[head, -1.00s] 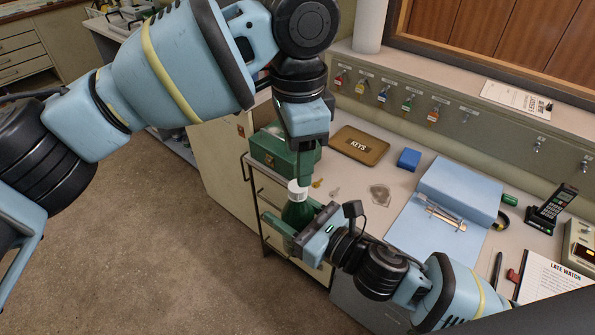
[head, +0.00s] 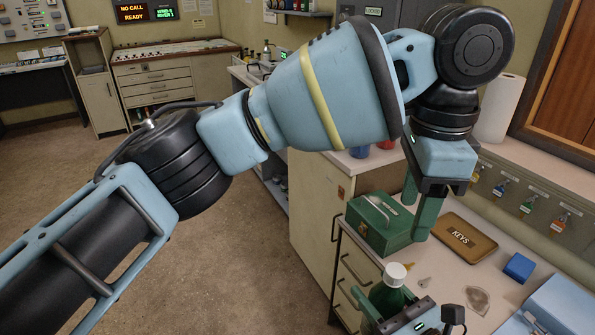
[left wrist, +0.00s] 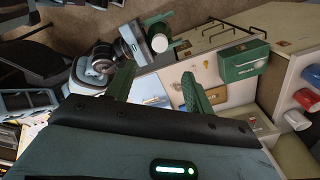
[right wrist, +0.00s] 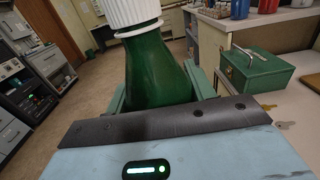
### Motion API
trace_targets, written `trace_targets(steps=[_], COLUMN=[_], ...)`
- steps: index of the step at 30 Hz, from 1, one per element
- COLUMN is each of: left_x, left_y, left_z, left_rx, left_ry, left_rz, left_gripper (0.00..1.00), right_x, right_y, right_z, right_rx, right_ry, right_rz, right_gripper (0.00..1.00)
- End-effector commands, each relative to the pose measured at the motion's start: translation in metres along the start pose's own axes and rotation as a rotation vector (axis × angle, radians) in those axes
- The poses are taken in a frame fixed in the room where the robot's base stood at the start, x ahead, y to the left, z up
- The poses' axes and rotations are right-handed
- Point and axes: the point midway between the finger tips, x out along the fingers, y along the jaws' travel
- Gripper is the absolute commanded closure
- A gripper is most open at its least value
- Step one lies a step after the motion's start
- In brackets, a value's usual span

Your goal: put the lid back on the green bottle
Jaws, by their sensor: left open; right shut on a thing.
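The green bottle (head: 388,298) is upright in my right gripper (head: 390,312), whose fingers are shut around its body. The white lid (head: 396,273) sits on top of the bottle's neck. In the right wrist view the lid (right wrist: 132,12) is over the neck with a white ring below it, its top cut off by the frame. My left gripper (head: 420,205) is open and empty, above the lid and apart from it. In the left wrist view nothing is between its fingers (left wrist: 158,88), and the bottle (left wrist: 158,28) with its lid (left wrist: 182,44) is beyond them.
A green metal box (head: 380,225) stands on the counter close behind my left gripper's fingers. A brown KEYS tray (head: 455,238), a blue block (head: 518,267) and small keys (head: 424,282) lie to the right. Open floor is at the left.

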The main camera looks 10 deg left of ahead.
Motion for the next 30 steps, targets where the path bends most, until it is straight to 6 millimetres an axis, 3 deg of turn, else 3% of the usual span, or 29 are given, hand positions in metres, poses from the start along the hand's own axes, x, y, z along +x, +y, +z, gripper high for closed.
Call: trace_targets(steps=[6, 11, 22, 30], left_x=[0.002, 0.018, 0.091, 0.148], left_y=[-0.001, -0.007, -0.045, -0.079], left_z=[0.0, -0.005, -0.016, 0.0], left_rx=[-0.002, -0.023, -0.21, -0.425], left_ry=[0.008, 0.079, 0.424, 0.639], left_rz=[0.004, 0.025, 0.089, 0.093], left_gripper=[0.47, 0.47, 0.47, 0.47], right_x=[0.0, 0.0, 0.0, 0.0], right_y=[0.0, 0.0, 0.0, 0.0], right_z=[0.001, 0.0, 0.0, 0.001], right_rx=[0.0, 0.0, 0.0, 0.0], right_ry=[-0.001, -0.001, -0.001, -0.001], right_rz=[0.0, 0.0, 0.0, 0.0], right_gripper=[1.0, 1.0, 1.0, 1.0])
